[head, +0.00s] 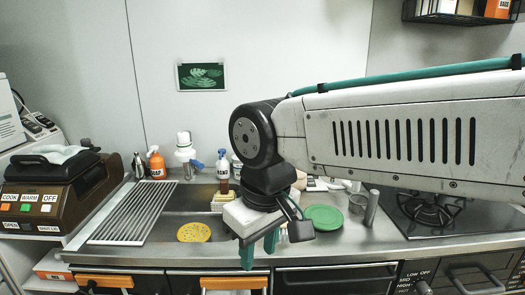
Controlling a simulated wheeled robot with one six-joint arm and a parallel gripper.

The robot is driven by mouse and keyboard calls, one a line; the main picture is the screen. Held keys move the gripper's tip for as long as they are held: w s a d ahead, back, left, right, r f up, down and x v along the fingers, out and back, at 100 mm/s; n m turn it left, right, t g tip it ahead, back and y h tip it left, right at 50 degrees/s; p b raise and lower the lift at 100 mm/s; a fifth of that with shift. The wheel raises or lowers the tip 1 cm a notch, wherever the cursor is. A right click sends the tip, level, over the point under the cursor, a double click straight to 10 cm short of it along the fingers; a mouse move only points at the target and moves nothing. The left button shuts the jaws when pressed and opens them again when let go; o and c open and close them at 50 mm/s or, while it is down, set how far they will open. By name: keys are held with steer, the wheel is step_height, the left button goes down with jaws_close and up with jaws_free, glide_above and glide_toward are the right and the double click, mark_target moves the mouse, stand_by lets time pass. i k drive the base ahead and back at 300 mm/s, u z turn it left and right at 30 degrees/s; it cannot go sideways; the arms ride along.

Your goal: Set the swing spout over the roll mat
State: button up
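The roll mat (134,213), a rack of grey slats, lies across the left part of the sink. A white upright fitting (184,147) with a blue lever stands behind the sink, right of the mat; it looks like the tap. Its spout is too small to make out clearly, so I cannot tell which way it points. My gripper (260,250) hangs over the counter's front edge, right of the sink, with its two teal fingers apart and nothing visible between them. It is well to the right of the mat and in front of the tap. My arm hides part of the counter behind it.
A yellow round pad (194,232) is in the open sink. An orange bottle (156,164) and a white bottle (223,165) stand along the back. A green plate (325,217) and a stove (435,212) are on the right. A brown cooker (60,190) stands at left.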

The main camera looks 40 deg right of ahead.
mark_target(185, 153)
steer(key=z, duration=0.4)
steer(key=k, duration=0.55)
steer(key=u, duration=0.65)
steer(key=i, duration=1.25)
steer(key=z, duration=0.9)
